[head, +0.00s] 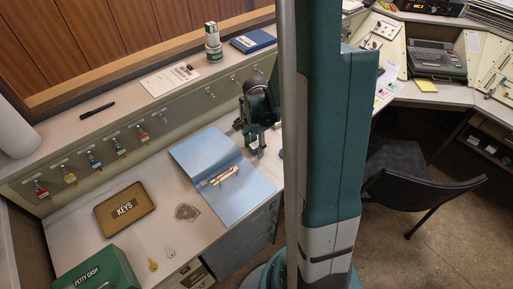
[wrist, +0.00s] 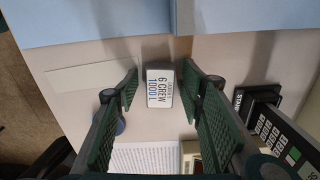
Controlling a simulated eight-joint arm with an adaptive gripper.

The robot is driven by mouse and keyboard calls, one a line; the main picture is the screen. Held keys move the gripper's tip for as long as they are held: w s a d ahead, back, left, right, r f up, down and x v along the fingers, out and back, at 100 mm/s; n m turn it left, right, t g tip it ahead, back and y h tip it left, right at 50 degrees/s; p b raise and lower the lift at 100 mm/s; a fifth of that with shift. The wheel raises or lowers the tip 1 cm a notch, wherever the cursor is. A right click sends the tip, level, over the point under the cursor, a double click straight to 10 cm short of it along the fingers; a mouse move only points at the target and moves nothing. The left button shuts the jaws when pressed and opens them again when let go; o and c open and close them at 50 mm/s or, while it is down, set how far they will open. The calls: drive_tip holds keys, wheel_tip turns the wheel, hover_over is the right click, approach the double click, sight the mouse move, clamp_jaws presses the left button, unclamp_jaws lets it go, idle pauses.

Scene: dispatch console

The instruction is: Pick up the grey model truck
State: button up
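A small block (wrist: 160,88) lies between my fingers in the wrist view. Its white top reads "6 CREW" and "1000 L", and its edge is grey. It seems to be the grey model truck, though no wheels show. My gripper (wrist: 161,76) is open, with a finger on each side of the block and a gap on both sides. In the head view my gripper (head: 254,134) is low over the desk, right of the open blue folder (head: 190,150). My green column hides the desk to its right, and the truck is not clearly seen there.
In the wrist view, the folder (wrist: 245,16) lies beyond the block, and a keypad device (wrist: 277,135) and a dark box (wrist: 255,100) stand at right. A printed sheet (wrist: 145,160) is below. A brown key tray (head: 105,212) and green cash box (head: 85,278) are at left.

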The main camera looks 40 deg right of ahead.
sight(256, 144)
idle(0.3)
drive_tip(key=c, duration=1)
drive_tip(key=shift+r, duration=0.1)
drive_tip(key=shift+r+p, duration=1.25)
drive_tip(key=shift+r, duration=3.7)
